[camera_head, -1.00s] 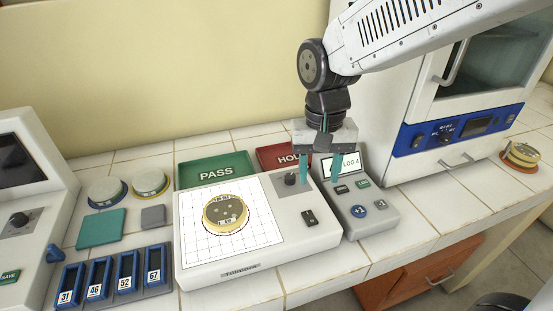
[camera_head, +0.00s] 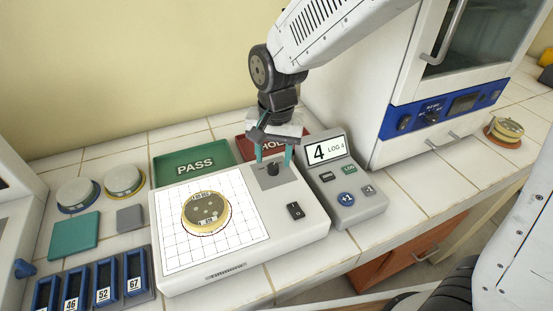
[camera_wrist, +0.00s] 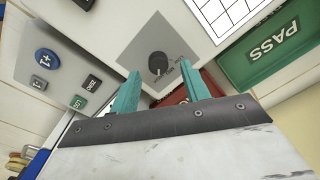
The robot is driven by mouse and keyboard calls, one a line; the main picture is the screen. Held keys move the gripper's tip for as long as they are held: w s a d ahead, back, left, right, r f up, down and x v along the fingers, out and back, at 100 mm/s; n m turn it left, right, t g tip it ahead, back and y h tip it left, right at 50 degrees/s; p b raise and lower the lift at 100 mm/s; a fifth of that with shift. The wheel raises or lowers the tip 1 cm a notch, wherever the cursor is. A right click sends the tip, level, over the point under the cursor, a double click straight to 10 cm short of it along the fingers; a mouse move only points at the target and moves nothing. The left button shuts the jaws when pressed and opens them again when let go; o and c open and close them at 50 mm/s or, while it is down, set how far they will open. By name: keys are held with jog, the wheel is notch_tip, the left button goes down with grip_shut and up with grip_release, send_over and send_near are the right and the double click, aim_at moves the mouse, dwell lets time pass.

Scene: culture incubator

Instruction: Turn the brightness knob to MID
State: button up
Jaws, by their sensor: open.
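The brightness knob (camera_head: 273,168) is a small black dial on a grey plate (camera_head: 285,181) at the back right corner of the white light box (camera_head: 250,255). It also shows in the wrist view (camera_wrist: 158,63), with small lettering beside it that I cannot read for certain. My gripper (camera_head: 273,158) is open, its two teal fingers pointing down. In the head view the fingers appear at either side of the knob. In the wrist view the fingertips (camera_wrist: 163,74) show near the knob, which lies just beyond them. I cannot tell whether they touch it.
A round dish (camera_head: 207,211) sits on the light box's grid. A black switch (camera_head: 295,211) is at its front right. A counter (camera_head: 345,190) reading 4 stands close on the right. The green PASS tray (camera_head: 190,163) and red HOLD tray (camera_head: 243,148) lie behind.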

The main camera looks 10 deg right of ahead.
jog(key=shift+f, duration=1.05)
jog(key=c, duration=1)
jog(key=shift+d, duration=0.25)
jog(key=shift+a, duration=0.15)
jog(key=shift+n, duration=0.4)
jog(key=n, duration=0.2)
jog(key=shift+a+n, duration=0.1)
jog(key=shift+n, duration=0.3)
jog(key=n, duration=0.5)
jog(key=shift+g, duration=0.3)
